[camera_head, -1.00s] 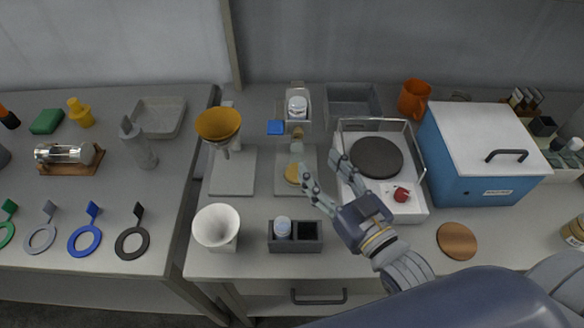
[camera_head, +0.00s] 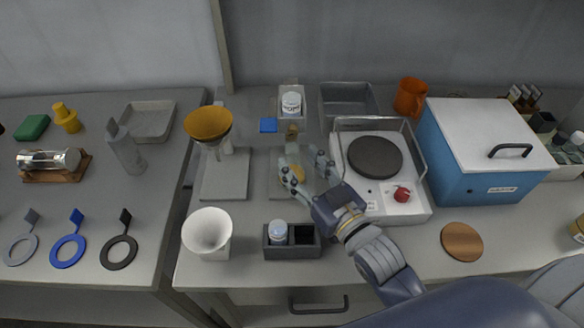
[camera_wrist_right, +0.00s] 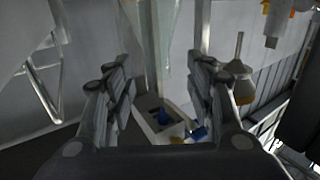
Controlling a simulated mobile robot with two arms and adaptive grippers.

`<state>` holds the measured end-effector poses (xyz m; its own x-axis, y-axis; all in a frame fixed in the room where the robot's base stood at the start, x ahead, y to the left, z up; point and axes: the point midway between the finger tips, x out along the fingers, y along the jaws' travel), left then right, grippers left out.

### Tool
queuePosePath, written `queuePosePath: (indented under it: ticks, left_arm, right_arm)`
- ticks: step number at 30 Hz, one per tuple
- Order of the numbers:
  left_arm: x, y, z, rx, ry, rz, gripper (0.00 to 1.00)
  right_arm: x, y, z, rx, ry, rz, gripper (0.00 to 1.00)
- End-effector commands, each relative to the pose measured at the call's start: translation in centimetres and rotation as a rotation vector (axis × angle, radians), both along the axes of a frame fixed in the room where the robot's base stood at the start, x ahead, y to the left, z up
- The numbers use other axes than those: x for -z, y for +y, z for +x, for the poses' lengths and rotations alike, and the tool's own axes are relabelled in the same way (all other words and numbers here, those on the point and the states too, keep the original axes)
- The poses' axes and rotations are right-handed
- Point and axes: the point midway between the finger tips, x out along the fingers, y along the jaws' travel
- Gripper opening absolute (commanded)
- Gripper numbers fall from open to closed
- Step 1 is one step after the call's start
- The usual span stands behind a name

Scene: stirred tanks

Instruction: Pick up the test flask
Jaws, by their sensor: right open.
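The test flask appears to be the clear vessel with a yellowish content (camera_head: 297,173) and a tan top (camera_head: 292,130), standing on a grey plate in the middle of the right table. My right gripper (camera_head: 305,169) is open, with its fingers on either side of the flask's lower part; contact cannot be told. The fingers hide part of the flask. In the right wrist view the open gripper (camera_wrist_right: 160,72) has a clear, glassy shape (camera_wrist_right: 150,38) beyond and between its fingers, probably the flask. My left gripper is not in view.
An orange funnel on a stand (camera_head: 209,123) is left of the flask. A hotplate with a guard rail (camera_head: 400,210) stands close on the right, beside a blue box (camera_head: 487,180).

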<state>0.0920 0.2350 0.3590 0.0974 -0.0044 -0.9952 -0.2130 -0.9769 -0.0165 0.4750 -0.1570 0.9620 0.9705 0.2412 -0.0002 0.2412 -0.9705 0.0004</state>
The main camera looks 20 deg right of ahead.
Motion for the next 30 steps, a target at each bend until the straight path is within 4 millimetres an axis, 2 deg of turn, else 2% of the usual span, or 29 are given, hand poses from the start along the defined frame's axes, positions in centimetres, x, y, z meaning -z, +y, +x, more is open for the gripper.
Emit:
queuePosePath:
  ticks: [4,12,22,23,29,30]
  left_arm:
    - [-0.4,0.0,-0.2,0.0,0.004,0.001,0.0]
    - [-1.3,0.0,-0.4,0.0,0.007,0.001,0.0]
    - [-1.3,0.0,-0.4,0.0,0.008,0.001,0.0]
    - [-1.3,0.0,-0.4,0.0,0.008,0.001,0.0]
    - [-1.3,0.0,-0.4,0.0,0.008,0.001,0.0]
    - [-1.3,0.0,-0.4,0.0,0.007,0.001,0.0]
  right_arm:
    - [-0.2,0.2,1.1,0.0,-0.002,0.0,0.5]
    - [-0.1,0.8,4.5,0.001,0.0,0.002,0.5]
    - [0.1,1.0,5.1,0.0,0.001,0.001,0.5]
    - [0.1,1.0,5.1,0.0,0.001,0.001,0.45]
    - [0.1,1.0,5.1,0.0,0.001,0.001,0.0]
    - [0.1,1.0,5.1,0.0,0.001,0.001,0.0]
